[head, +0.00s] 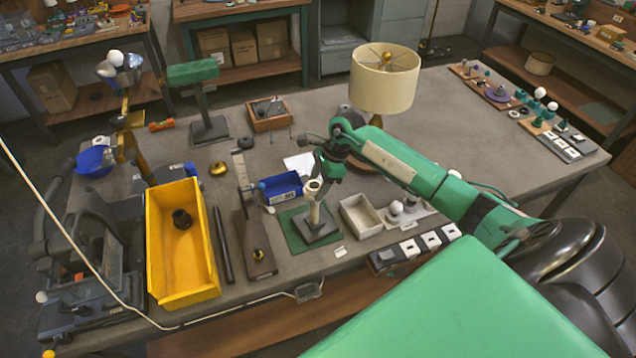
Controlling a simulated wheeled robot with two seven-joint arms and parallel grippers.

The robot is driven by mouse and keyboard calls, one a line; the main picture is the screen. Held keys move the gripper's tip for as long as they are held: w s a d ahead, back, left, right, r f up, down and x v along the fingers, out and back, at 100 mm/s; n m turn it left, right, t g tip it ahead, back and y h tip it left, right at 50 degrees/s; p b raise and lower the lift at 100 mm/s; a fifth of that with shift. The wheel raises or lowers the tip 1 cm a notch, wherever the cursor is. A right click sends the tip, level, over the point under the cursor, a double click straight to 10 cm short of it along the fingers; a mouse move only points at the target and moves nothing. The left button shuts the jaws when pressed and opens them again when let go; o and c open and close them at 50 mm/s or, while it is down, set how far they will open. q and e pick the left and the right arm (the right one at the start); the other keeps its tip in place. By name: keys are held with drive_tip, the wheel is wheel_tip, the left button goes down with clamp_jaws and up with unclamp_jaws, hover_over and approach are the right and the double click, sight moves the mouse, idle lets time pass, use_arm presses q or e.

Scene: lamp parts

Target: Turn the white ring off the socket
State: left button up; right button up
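A pale socket post (314,211) stands upright on a dark square base on a green mat (295,238). A whitish ring (313,186) shows at its top, around the socket. My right gripper (322,172) comes in from the right on the green arm and is at the top of the post, just above and behind the ring. Its fingers are small and dark here, so I cannot tell whether they touch the ring or how far apart they are. My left gripper is not in view.
A blue bin (281,188) stands just left of the post, and an empty pale tray (361,216) stands right of it. A lamp with a cream shade (383,83) is behind my arm.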

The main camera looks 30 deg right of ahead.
drive_tip(key=shift+o, duration=0.8)
drive_tip(key=c, duration=0.3)
drive_tip(key=shift+f+b, duration=0.1)
drive_tip(key=shift+b, duration=0.4)
drive_tip(key=shift+w+n+g+b, duration=0.15)
drive_tip(key=shift+n+g+b, duration=0.45)
drive_tip(key=shift+n+b, duration=1.25)
drive_tip(key=shift+w+n+g+b, duration=0.15)
drive_tip(key=shift+n+g+b, duration=0.45)
drive_tip(key=shift+n+b, duration=1.25)
drive_tip(key=shift+r+m+b, duration=0.2)
drive_tip(key=shift+m+b, duration=0.1)
drive_tip(key=shift+b, duration=0.45)
